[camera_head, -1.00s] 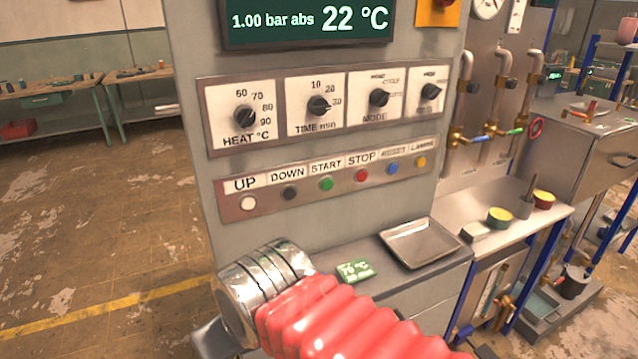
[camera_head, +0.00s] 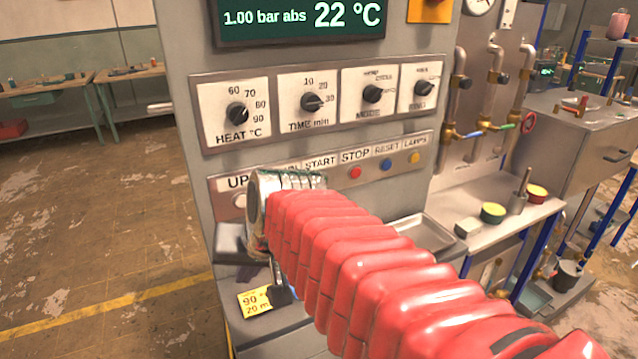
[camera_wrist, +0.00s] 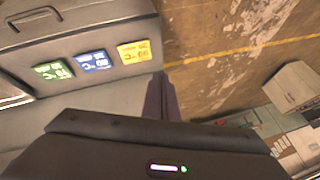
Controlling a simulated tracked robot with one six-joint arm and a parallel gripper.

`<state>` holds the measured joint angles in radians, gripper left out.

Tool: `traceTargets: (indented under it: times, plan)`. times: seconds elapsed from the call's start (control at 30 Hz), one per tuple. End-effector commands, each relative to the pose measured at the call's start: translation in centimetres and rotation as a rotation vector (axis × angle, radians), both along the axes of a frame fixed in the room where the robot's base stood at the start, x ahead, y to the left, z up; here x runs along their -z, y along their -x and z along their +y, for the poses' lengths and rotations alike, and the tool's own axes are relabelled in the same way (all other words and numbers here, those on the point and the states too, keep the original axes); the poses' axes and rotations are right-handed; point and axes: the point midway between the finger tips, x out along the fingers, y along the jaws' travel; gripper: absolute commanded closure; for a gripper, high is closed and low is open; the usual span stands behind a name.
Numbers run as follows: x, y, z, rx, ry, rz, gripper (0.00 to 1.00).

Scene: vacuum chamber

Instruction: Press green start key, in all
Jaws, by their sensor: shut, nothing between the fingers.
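The key row is on the grey machine front in the head view. The START label (camera_head: 321,161) shows, but the green start key under it is hidden behind my wrist. The red STOP key (camera_head: 355,172), blue RESET key (camera_head: 386,165) and yellow LAMPS key (camera_head: 414,158) show to its right. My gripper's dark fingers (camera_wrist: 160,80) are shut and empty in the wrist view, pointing down past the machine's edge, beside a yellow card (camera_wrist: 133,51). In the head view my arm mostly hides the gripper. Contact with any key cannot be seen.
The display (camera_head: 300,18) reads 1.00 bar abs and 22 °C. Dials such as the HEAT dial (camera_head: 237,113) sit above the keys. A metal tray (camera_head: 425,230) lies on the ledge right of my arm. A blue card (camera_wrist: 91,61) and green card (camera_wrist: 52,70) lie beside the yellow one.

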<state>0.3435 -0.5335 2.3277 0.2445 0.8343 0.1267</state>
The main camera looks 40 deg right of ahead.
Motion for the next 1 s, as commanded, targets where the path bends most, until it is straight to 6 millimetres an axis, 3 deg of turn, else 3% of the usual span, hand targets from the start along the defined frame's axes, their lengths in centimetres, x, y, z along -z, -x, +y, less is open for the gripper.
traceTargets:
  times: [0.2,0.47,1.0]
  plan:
    - [-1.3,-2.8,-5.8,0.249,-0.129,-0.049,1.0]
    - [-2.5,-4.7,-13.0,0.507,-0.26,-0.121,1.0]
    - [-1.7,-0.2,-22.6,1.415,-1.065,-0.135,1.0]
